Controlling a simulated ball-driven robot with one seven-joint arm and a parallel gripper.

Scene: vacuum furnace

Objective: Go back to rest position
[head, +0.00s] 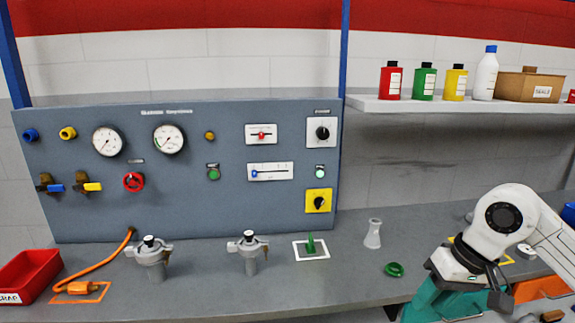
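My arm shows at the lower right of the head view as a white joint with a dark round cap, a white link running off the right edge, and a teal part below. The arm is bent over the right part of the grey workbench (345,285).
A grey control panel (230,210) stands behind the bench. Two metal clamped fittings (151,262) (249,255), a green upright piece (310,244), a grey flask-like piece (373,235), a green ring (394,270) and a red scrap bin (30,275) are on the bench. A shelf (385,104) holds bottles.

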